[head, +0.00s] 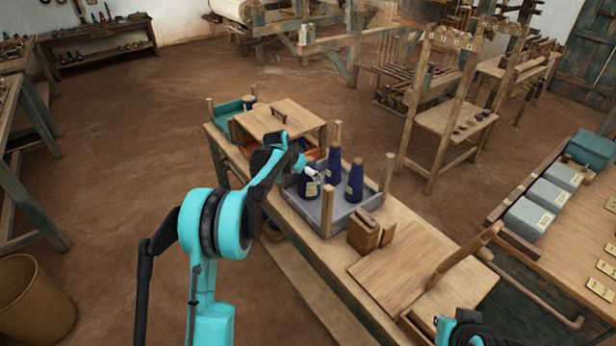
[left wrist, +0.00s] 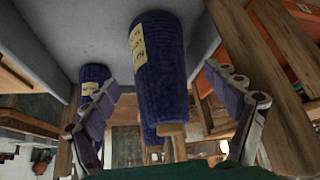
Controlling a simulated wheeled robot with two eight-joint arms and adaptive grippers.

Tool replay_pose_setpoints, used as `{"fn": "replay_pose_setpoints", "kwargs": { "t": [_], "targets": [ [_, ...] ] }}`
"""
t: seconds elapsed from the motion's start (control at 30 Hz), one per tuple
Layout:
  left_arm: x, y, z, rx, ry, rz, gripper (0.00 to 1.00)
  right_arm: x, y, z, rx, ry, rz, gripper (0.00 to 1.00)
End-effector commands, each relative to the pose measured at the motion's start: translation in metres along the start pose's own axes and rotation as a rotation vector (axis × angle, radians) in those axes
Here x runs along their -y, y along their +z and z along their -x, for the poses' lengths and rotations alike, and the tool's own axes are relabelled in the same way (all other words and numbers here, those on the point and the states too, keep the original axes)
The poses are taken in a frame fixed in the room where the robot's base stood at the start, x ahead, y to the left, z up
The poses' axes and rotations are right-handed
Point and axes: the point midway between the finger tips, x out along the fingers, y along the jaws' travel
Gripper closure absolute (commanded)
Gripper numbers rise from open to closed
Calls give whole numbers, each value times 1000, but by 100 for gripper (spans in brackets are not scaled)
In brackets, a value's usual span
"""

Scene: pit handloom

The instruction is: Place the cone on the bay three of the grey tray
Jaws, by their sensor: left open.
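Several dark blue cones stand in the grey tray (head: 346,215) on the long bench in the head view. One cone (head: 304,187) stands at the tray's left, one (head: 333,167) at the back and one (head: 355,183) at the right. My left gripper (head: 314,174) is open at the left cone. In the left wrist view, a labelled cone (left wrist: 158,80) shows between the spread fingers, with gaps on both sides. Another labelled cone (left wrist: 94,78) is partly hidden behind the left finger. The tray's bay divisions are not clear.
Wooden posts (head: 387,171) rise at the tray's corners. A raised wooden lid (head: 277,117) and a teal tray (head: 228,110) are to the left. A small wooden box (head: 364,234) and a board (head: 400,268) are to the right.

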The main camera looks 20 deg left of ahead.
Motion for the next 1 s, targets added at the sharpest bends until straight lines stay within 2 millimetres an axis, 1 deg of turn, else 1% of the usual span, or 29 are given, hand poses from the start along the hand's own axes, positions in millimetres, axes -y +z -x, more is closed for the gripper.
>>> {"fn": "replay_pose_setpoints", "kwargs": {
  "t": [0.03, 0.1, 0.2, 0.3, 0.47, 0.57, 0.67, 0.7, 0.77, 0.8, 0.87, 0.9, 0.97, 1.0],
  "targets": [
    [0, -2, 14, 0, 0, 1, 13, 0, -4, 5, 0, 0, 0, 100],
    [0, -1, 28, 0, 0, 1, 13, 0, -6, 8, 0, 0, 0, 100],
    [0, -1, 43, 0, 1, 1, 13, 0, -8, 12, 0, 0, 0, 100],
    [0, 0, 53, 0, 1, 0, 13, 0, -10, 14, 0, 0, 0, 100],
    [-1, 0, 59, 0, 1, 0, 13, 0, -10, 14, 0, 0, 0, 100],
    [-7, 1, 70, 1, -3, 6, 13, 0, -10, 14, 0, 0, 0, 100],
    [-23, 6, 98, 2, -13, 20, 13, 0, -10, 14, 0, 0, 0, 100],
    [-32, 11, 113, 3, -19, 29, 13, 0, -10, 14, 0, 0, 0, 100],
    [-48, 20, 139, 4, -30, 45, 13, 0, -10, 14, 0, 0, 0, 100],
    [-59, 28, 156, 4, -38, 56, 13, 0, -10, 14, 0, 0, 0, 100],
    [-74, 42, 179, 3, -50, 73, 13, 0, -10, 14, 0, 0, 0, 100],
    [-84, 52, 194, 2, -58, 85, 13, 0, -10, 14, 0, 0, 0, 100],
    [-100, 70, 215, 0, -70, 101, 13, 0, -10, 14, 0, 0, 0, 100],
    [-110, 84, 228, -1, -78, 113, 13, 0, -10, 14, 0, 0, 0, 100]
  ]
}}
